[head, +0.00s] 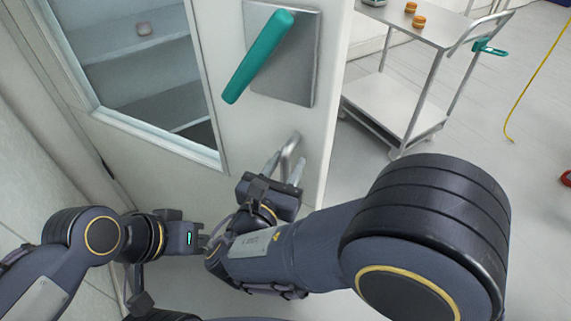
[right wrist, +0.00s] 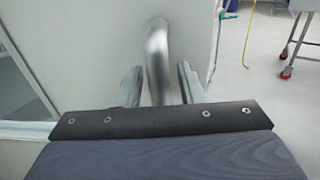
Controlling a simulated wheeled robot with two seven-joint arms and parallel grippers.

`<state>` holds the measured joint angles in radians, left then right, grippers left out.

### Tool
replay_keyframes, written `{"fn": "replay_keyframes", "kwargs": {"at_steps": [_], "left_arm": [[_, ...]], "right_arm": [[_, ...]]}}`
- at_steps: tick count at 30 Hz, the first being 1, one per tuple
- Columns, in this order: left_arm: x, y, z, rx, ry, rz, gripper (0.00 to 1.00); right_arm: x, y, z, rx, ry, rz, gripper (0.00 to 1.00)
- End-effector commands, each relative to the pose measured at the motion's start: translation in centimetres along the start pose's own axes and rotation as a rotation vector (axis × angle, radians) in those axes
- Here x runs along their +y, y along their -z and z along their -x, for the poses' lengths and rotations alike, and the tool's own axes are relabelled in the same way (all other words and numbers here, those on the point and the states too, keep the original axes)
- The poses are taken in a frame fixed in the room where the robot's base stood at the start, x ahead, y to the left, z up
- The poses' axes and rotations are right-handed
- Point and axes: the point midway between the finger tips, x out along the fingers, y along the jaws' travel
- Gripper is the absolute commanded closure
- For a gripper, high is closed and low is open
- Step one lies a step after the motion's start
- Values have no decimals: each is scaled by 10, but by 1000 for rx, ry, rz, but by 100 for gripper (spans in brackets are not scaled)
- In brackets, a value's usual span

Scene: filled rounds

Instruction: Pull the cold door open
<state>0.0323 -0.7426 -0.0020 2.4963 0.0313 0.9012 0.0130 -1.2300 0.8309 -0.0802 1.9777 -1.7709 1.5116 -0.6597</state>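The cold door (head: 225,172) is a pale panel with a window at left and a steel plate at upper right. A long teal lever (head: 257,57) slants across the plate. Below it is a curved steel bar handle (head: 291,150), also in the right wrist view (right wrist: 158,55). My right gripper (head: 284,172) is at this bar, its two fingers apart on either side, with small gaps showing in the right wrist view (right wrist: 160,88). My left gripper (head: 203,240) is low at left, away from the door handle; its fingers are partly hidden. I cannot tell whether the door is ajar.
A steel cart (head: 420,30) carrying small orange-brown rounds (head: 418,21) stands right of the door.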

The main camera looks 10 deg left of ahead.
Motion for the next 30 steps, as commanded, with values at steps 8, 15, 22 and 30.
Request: {"fn": "replay_keyframes", "kwargs": {"at_steps": [8, 15, 22, 30], "left_arm": [[0, 0, 0, 0, 0, 0, 100], [2, 2, 4, 0, 0, 0, 100], [3, 3, 7, 0, 0, 0, 100], [4, 4, 8, 0, 0, 0, 100]], "right_arm": [[0, -1, 0, 0, -1, -1, 63], [0, -28, 0, -1, -1, -6, 63], [-12, -72, 31, -2, -5, -7, 63], [-33, -108, 80, -1, -6, -3, 63]]}}
